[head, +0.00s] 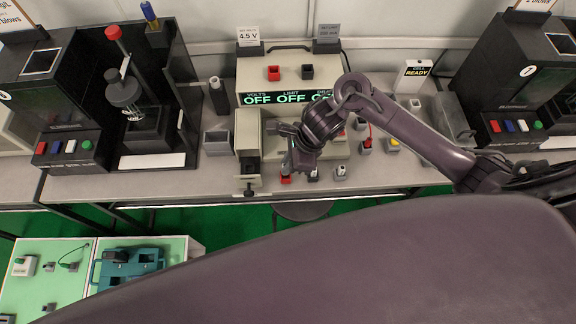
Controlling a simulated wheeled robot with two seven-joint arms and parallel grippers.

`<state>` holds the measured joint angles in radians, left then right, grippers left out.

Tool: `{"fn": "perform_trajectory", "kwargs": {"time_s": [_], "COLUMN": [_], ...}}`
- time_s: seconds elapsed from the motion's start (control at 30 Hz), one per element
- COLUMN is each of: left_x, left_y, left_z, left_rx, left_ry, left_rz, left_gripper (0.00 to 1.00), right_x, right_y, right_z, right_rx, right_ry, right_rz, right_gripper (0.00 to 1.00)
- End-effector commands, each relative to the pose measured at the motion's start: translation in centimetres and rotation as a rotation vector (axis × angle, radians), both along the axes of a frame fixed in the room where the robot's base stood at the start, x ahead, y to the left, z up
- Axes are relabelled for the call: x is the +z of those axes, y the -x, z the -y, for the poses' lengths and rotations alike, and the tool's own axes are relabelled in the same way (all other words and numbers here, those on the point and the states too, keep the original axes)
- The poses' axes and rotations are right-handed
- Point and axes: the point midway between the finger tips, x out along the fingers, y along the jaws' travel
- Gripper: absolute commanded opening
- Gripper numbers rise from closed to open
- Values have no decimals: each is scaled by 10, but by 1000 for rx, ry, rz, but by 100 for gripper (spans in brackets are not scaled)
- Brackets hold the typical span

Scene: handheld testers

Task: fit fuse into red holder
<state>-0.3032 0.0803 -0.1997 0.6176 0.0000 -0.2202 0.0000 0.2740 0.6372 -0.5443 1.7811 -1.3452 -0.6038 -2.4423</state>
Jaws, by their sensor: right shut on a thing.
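The red holder (285,180) is a small block near the front edge of the bench, in front of the beige power unit. My right gripper (287,168) reaches in from the right and points down just above the red holder. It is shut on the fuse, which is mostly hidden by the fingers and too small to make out. I cannot tell whether the fuse touches the holder. My left gripper is not in view.
Grey holders (341,172) stand right of the red one, and others with red and yellow tops (392,145) sit behind. The power unit (262,90) reads OFF. Black testers (505,95) stand at both sides. A clamp-like fixture (249,165) is close on the left.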

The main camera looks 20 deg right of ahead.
Motion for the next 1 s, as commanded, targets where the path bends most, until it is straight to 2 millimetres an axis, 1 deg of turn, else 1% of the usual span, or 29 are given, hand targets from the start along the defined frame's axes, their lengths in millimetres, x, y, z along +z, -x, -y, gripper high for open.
{"fn": "perform_trajectory", "kwargs": {"time_s": [0.03, 0.1, 0.2, 0.47, 0.63, 0.67, 0.8, 1.0], "left_x": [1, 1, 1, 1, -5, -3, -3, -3], "left_y": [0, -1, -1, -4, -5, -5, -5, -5], "left_z": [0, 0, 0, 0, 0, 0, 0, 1], "left_rx": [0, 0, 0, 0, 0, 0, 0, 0], "left_ry": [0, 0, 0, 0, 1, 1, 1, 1], "left_rz": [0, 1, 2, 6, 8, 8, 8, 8], "left_gripper": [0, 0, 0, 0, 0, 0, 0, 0], "right_x": [-9, -19, -26, -27, -32, -30, -29, -29], "right_y": [1, 1, 0, 0, 0, 0, 0, 0], "right_z": [-1, -1, -1, 0, 0, 0, 0, 0], "right_rx": [-3, -3, -1, 0, 0, 0, -1, -1], "right_ry": [-3, -3, -2, -1, -1, -1, -1, -1], "right_rz": [-6, -5, -1, 0, 0, -1, -1, -1], "right_gripper": [0, 0, 0, 0, 0, 17, 35, 35]}}
